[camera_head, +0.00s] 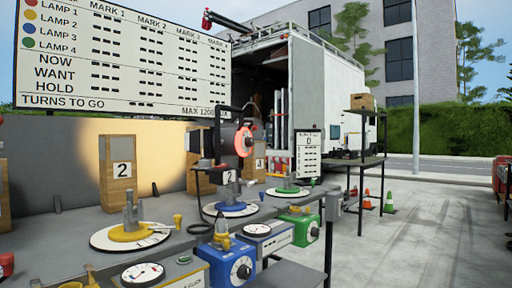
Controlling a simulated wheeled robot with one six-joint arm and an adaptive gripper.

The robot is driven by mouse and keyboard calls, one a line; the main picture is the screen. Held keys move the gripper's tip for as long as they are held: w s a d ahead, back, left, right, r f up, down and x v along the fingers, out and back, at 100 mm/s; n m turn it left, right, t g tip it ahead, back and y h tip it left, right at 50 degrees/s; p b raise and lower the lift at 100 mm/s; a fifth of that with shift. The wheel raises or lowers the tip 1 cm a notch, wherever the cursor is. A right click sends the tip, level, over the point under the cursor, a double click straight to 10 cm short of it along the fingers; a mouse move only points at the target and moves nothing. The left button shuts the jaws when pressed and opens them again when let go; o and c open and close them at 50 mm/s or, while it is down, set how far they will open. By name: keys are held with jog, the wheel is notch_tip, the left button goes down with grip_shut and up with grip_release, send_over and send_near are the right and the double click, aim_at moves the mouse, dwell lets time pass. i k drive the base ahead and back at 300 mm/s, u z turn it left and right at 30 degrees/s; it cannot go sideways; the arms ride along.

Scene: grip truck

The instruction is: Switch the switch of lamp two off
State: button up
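On the board (120,55), a yellow dot stands beside the words LAMP 2. A yellow-based stand (129,232) sits on a white dial disc at the left of the bench. A lit orange-red round lamp face (244,141) is held in a black frame further back. A small plate marked 2 (229,177) is below it, above a blue-based stand (231,209). I cannot make out which part is the switch of lamp two, or its position. My gripper is not in view.
The grey bench (60,258) also bears a blue box (228,268) with a dial, a green box (300,228) and a green-based stand (287,191). A warm light patch surrounds a wooden panel marked 2 (122,170). Pavement (430,235) at right is mostly clear, with cones behind.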

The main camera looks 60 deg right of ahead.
aim_at(226, 177)
jog(key=z, duration=1.8)
